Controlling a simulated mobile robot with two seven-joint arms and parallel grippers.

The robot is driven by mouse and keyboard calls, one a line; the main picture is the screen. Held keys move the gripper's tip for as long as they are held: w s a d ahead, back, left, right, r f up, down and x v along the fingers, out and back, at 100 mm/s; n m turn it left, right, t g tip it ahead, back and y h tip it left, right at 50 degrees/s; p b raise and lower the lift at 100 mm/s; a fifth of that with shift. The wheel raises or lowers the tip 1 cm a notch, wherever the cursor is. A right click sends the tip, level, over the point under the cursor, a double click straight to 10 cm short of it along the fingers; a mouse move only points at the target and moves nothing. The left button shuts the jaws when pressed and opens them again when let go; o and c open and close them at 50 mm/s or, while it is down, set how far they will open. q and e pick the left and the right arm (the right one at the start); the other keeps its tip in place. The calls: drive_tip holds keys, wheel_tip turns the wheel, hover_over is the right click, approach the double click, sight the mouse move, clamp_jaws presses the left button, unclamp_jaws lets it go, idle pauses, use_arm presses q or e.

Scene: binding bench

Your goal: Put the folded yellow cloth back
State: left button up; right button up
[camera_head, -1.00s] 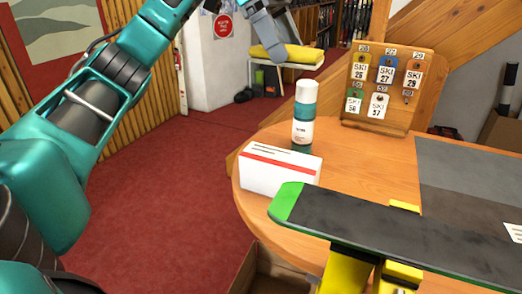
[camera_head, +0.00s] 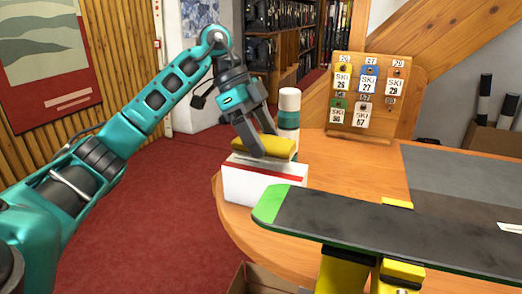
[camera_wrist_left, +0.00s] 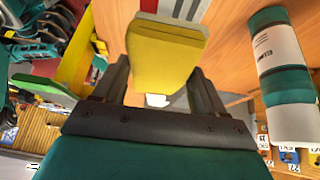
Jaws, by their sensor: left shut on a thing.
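The folded yellow cloth (camera_head: 277,147) is a small pad between the fingers of my left gripper (camera_head: 266,146). In the head view it shows just over the white box with a red stripe (camera_head: 255,186), at the table's left end. I cannot tell whether it touches the box. In the left wrist view the cloth (camera_wrist_left: 165,62) lies between the two dark fingers of the gripper (camera_wrist_left: 160,85) and covers part of the table. My right gripper is in neither view.
A teal and white bottle (camera_head: 289,108) stands close behind the box; it also shows in the left wrist view (camera_wrist_left: 283,75). A dark board with a green tip (camera_head: 370,225) lies across the front on yellow clamps. A wooden tag rack (camera_head: 368,95) stands behind. A grey mat (camera_head: 465,195) lies right.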

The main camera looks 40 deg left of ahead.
use_arm(q)
wheel_tip(320, 180, down, 3)
drive_tip(key=shift+f, duration=0.1)
drive_tip(key=o, duration=1.2)
drive_tip(key=shift+o, duration=0.2)
drive_tip(key=p+v, duration=0.2)
drive_tip(key=v, duration=1)
